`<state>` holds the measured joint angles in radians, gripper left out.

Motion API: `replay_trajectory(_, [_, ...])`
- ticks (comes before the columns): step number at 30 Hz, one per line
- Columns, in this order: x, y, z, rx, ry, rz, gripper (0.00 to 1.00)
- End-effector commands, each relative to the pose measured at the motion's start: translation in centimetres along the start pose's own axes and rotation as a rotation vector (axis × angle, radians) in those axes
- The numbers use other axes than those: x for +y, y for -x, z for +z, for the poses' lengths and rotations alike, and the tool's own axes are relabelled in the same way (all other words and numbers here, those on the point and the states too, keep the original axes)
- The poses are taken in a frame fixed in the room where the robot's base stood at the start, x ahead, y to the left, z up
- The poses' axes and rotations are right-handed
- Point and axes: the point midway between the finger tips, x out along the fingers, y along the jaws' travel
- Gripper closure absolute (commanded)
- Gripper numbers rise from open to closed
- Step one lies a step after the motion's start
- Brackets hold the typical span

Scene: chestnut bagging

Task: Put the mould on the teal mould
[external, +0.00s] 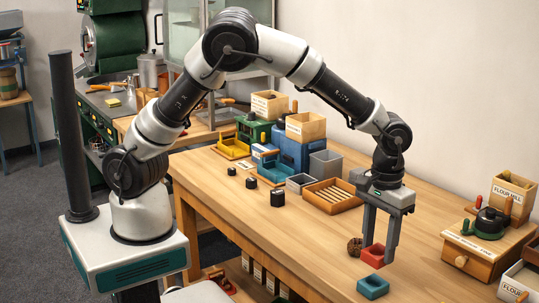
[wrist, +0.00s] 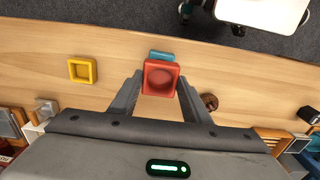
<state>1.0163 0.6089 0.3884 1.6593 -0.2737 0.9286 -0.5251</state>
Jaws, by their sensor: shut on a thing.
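A red square mould (external: 373,256) is held between the two fingers of my gripper (external: 376,261), and it fills the gap between the fingertips in the wrist view (wrist: 161,78). The teal mould (external: 373,288) is on the table just in front of and below the red one in the external view. In the wrist view the teal mould (wrist: 162,54) is mostly hidden behind the red mould, with only its far edge showing. The red mould appears raised above the table and apart from the teal mould.
A small brown round thing (external: 355,246) lies beside my gripper. A yellow mould (wrist: 82,70) lies on the table at left in the wrist view. Wooden mill boxes (external: 487,243) stand at the right. A slatted wooden tray (external: 331,196) and bins stand farther back.

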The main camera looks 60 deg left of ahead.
Motion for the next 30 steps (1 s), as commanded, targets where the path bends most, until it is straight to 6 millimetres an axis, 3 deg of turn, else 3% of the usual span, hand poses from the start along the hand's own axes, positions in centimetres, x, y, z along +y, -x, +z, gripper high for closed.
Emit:
replay_trajectory(14, [-0.1, -5.4, 0.0, -0.001, 0.001, -0.001, 0.8])
replay_trajectory(25, [0.0, -5.9, 0.0, 0.001, 0.0, 0.002, 0.8])
replay_trajectory(26, [0.0, -5.9, 0.0, 0.001, 0.0, 0.001, 0.55])
replay_trajectory(29, [0.0, -5.9, 0.0, 0.001, 0.0, 0.001, 0.38])
replay_trajectory(30, [0.0, -5.9, 0.0, 0.001, 0.0, 0.001, 0.38])
